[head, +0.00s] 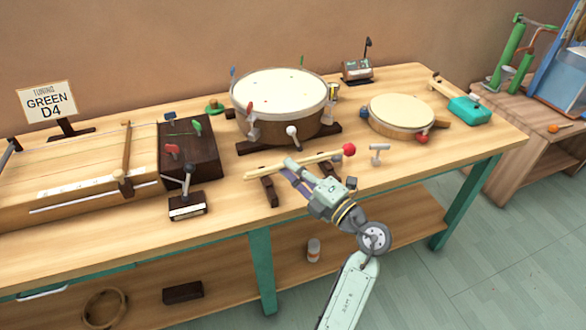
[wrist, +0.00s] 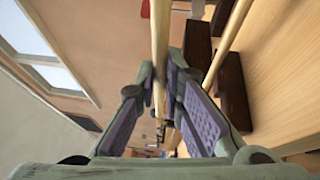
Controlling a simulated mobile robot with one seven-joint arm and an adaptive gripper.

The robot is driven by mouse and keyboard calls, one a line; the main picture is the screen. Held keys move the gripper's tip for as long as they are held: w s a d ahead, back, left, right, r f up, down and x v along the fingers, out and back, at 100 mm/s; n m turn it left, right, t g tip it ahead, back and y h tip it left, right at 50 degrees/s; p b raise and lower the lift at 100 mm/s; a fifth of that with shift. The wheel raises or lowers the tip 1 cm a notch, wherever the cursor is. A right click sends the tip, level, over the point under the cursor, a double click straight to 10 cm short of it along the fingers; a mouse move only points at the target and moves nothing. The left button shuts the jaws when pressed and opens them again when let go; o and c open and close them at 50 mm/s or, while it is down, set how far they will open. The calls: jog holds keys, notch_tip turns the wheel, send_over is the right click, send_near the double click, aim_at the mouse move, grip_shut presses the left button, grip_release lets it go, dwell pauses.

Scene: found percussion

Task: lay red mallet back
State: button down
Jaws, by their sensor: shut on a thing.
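The red mallet has a round red head (head: 349,150) and a long pale wooden handle. My gripper (head: 291,164) is shut on a pale handle, which runs between the finger pads in the wrist view (wrist: 160,75). I take this to be the red mallet's handle. A dark wooden rest with two blocks, left (head: 269,190) and right (head: 328,169), stands below. In the wrist view a second pale stick (wrist: 226,48) passes by the dark blocks (wrist: 233,92), apart from the held handle. Whether the held handle touches the rest, I cannot tell.
A large drum (head: 280,88) stands behind the gripper. A dark lever box (head: 187,206) stands left of the rest. The table front right is clear.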

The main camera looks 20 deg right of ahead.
aim_at(294, 199)
jog(key=shift+r, duration=0.1)
dwell(0.3)
jog(key=shift+f+b, duration=1.3)
jog(key=shift+f, duration=2)
jog(key=shift+s+f, duration=0.1)
jog(key=shift+f, duration=0.25)
jog(key=c, duration=1.6)
grip_release()
jog(key=shift+f, duration=0.1)
jog(key=shift+c, duration=0.2)
jog(key=shift+o, duration=0.2)
jog(key=shift+a+f, duration=0.1)
jog(key=shift+s, duration=0.1)
jog(key=r+v, duration=0.1)
jog(key=v, duration=1)
jog(key=shift+s+d, duration=0.3)
jog(key=shift+s, duration=0.05)
